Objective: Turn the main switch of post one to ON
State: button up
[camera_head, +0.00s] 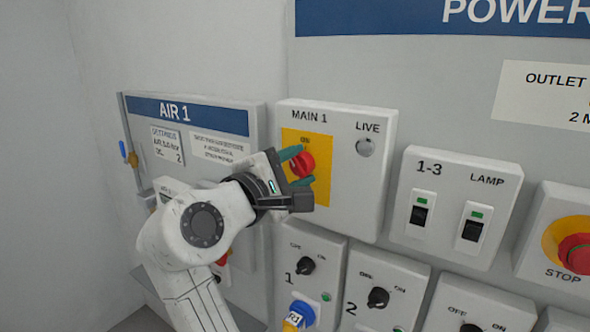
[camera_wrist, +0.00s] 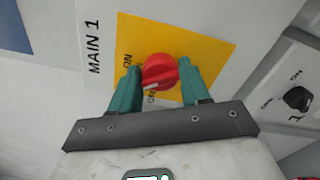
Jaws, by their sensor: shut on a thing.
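The MAIN 1 box (camera_head: 352,195) is on the grey panel, with a yellow plate (camera_head: 320,190) and a red rotary switch (camera_head: 303,163) on it. The switch also shows in the wrist view (camera_wrist: 160,72), with a pale mark on its lower edge. My gripper (camera_head: 297,167) is at the switch, its two green fingers shut on the red knob from either side; in the wrist view the fingers (camera_wrist: 160,88) flank it. The small lettering around the knob is partly hidden, so I cannot tell the switch's position. The LIVE lamp (camera_head: 365,147) looks grey and unlit.
The AIR 1 panel (camera_head: 254,128) is at the left, behind my arm. Right of MAIN 1 are the 1-3 and LAMP switches (camera_head: 446,215) and a red STOP button (camera_head: 575,253). Black knobs (camera_head: 378,298) and a blue plug (camera_head: 300,313) sit below.

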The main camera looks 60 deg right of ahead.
jog(key=m, duration=0.2)
jog(key=m+b, duration=0.1)
jog(key=shift+f+m, duration=0.2)
jog(key=shift+m, duration=0.2)
jog(key=shift+m+b, duration=1.2)
jog(key=shift+m, duration=0.6)
jog(key=shift+s, duration=0.1)
jog(key=o, duration=1)
